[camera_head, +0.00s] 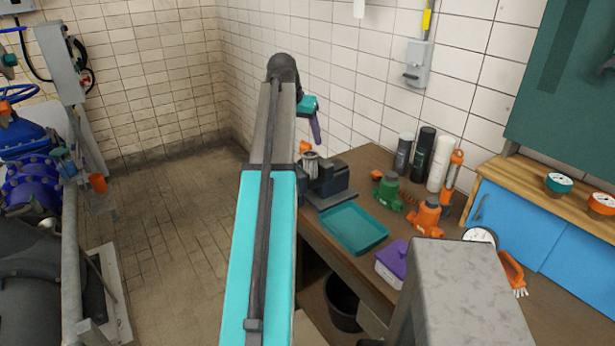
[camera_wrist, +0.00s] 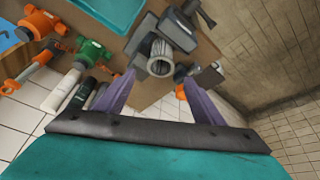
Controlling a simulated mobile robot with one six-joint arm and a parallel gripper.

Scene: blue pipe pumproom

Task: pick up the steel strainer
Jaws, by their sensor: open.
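The steel strainer (camera_head: 311,165) is a small ribbed metal cylinder at the far end of the workbench, beside the dark vise (camera_head: 330,180). In the wrist view the strainer (camera_wrist: 161,57) shows its round open end towards the camera, close to the vise (camera_wrist: 178,28). I cannot tell whether it touches the vise. My gripper (camera_wrist: 159,78) is open, with its two purple fingers pointing at the strainer and nothing between them. In the head view my gripper (camera_head: 316,138) hangs above the strainer, partly hidden by my arm.
A teal tray (camera_head: 352,229), a green valve (camera_head: 388,190), an orange valve (camera_head: 427,215) and a purple-topped container (camera_head: 391,262) stand on the workbench (camera_head: 330,248). Dark and white cylinders stand along the tiled wall. A small orange item (camera_wrist: 181,95) lies near the strainer.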

